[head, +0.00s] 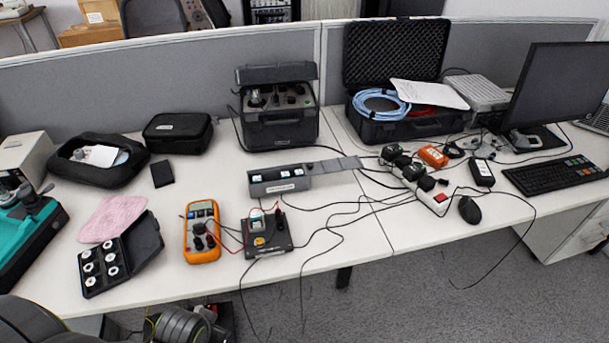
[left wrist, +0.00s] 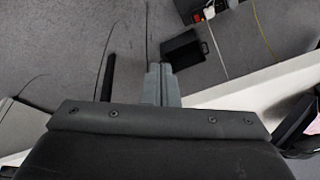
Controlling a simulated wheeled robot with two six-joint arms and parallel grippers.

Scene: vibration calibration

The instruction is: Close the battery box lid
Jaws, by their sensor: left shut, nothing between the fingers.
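The battery box appears to be the long grey box (head: 279,188) near the middle of the table, with several light-coloured cells showing inside its open top. A flat grey flap, apparently its lid (head: 337,164), extends from its right end and leaves the top uncovered. My left gripper (left wrist: 161,72) shows only in the left wrist view. Its fingers are together and empty, seen over the floor beside the white table edge (left wrist: 245,90), and the box is not recognisable there. My right gripper is in neither view.
An orange multimeter (head: 202,231) and a black battery holder with wires (head: 267,236) stand in front of the box. Black cables lie right of it. A black case (head: 280,128) stands behind it. An open case of white rings (head: 119,252) is at left.

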